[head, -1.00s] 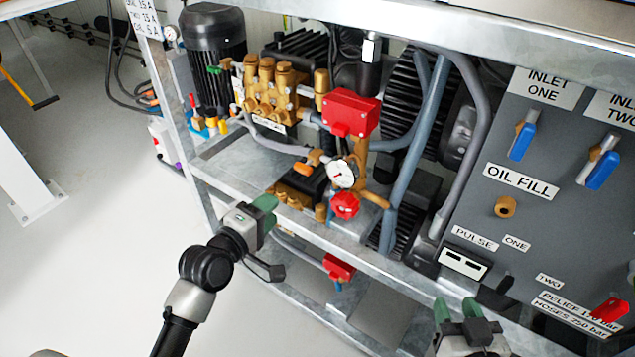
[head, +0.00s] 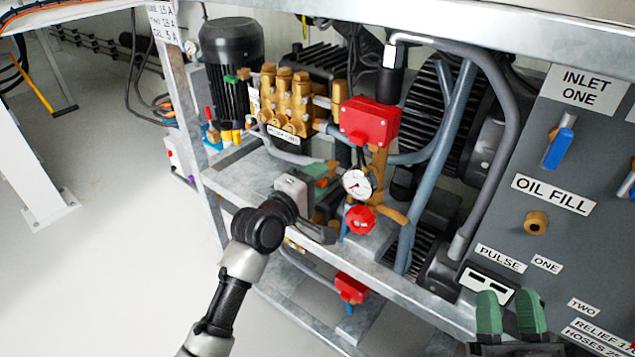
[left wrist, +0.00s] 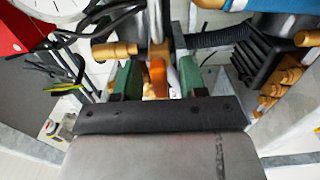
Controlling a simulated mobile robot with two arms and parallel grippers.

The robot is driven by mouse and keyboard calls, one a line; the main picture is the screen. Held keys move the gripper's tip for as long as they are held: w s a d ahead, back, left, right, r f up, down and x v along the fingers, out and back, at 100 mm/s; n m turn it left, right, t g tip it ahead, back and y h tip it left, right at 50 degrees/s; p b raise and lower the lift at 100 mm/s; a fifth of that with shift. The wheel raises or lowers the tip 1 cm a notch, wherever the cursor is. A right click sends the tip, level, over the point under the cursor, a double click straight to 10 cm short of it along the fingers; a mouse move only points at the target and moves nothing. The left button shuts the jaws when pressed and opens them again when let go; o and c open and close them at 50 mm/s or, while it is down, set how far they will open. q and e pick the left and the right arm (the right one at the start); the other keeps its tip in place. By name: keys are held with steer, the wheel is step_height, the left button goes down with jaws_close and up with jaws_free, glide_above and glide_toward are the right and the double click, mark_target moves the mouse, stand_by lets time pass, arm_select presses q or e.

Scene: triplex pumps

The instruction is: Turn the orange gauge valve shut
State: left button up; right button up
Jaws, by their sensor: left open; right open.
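The orange gauge valve handle (left wrist: 158,76) shows in the left wrist view between the green fingers of my left gripper (left wrist: 160,82). The jaws are open, with a finger on each side of the handle; I cannot tell whether either touches it. In the head view my left gripper (head: 318,178) is just left of the white round gauge (head: 356,184), and it mostly hides the handle there. The gauge's edge also shows at the top left of the left wrist view (left wrist: 48,8). My right gripper (head: 511,312) is open and empty in front of the grey panel.
A red knob (head: 361,220) sits just below the gauge, and a red box (head: 370,121) is above it. Brass pump parts (head: 288,102) and grey hoses crowd around. The metal frame rail (head: 420,297) runs along the front. The floor at left is clear.

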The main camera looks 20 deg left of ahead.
arm_select(q)
steer(key=shift+w, duration=0.15)
steer(key=shift+c, duration=0.3)
jaws_close()
